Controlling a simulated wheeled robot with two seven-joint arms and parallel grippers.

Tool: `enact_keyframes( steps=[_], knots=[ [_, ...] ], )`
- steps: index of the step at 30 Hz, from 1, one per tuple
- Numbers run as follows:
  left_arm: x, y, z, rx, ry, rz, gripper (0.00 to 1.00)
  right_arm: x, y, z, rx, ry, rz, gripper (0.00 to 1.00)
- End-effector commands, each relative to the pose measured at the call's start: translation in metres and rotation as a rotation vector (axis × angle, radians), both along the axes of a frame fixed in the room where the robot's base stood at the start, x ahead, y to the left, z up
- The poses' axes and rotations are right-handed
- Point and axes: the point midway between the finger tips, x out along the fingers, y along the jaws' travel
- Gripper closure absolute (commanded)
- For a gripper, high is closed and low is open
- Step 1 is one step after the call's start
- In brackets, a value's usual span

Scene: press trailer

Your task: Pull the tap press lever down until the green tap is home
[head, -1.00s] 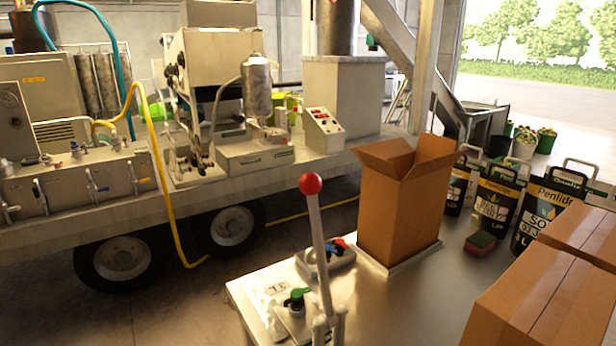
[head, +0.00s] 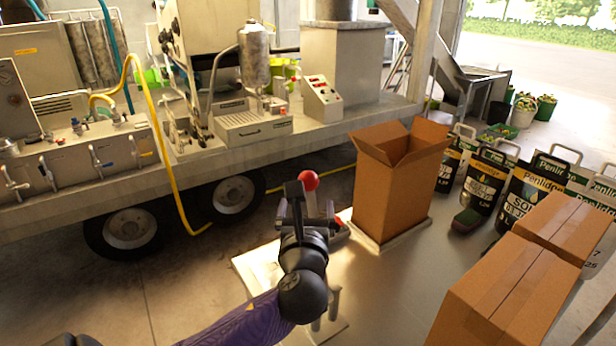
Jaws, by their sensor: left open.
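The tap press lever ends in a red ball knob (head: 309,180), which shows just past my left gripper. My left gripper (head: 305,200) is open, at the knob and upper lever. Whether the jaws stand around the lever or beside it I cannot tell. My left arm covers most of the lever's rod and the press body. The green tap is hidden behind my arm and gripper. The press stands on the front left part of the metal table (head: 385,290). My right gripper is not in view.
An open cardboard box (head: 398,190) stands on the table right of the lever. Closed cartons (head: 530,285) fill the front right. A trailer (head: 170,170) with machines stands across a floor gap.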

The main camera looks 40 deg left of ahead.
Motion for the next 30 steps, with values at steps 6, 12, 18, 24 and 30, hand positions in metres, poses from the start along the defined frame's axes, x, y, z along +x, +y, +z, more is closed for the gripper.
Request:
enact_keyframes(
  steps=[6, 12, 18, 24, 30],
  knots=[
    [0.036, 0.03, 0.0, 0.002, 0.002, 0.003, 0.05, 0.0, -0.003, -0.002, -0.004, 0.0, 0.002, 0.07],
    [0.064, 0.052, -0.001, -0.002, 0.002, 0.002, 0.05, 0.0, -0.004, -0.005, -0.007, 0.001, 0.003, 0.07],
    [0.074, 0.06, -0.001, -0.003, 0.004, 0.0, 0.05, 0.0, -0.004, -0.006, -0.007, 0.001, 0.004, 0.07],
    [0.074, 0.06, -0.001, -0.004, 0.003, -0.001, 0.05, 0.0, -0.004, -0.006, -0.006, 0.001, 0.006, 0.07],
    [0.074, 0.06, -0.001, -0.004, 0.003, -0.001, 0.47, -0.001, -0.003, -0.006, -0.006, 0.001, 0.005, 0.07]
  ],
)
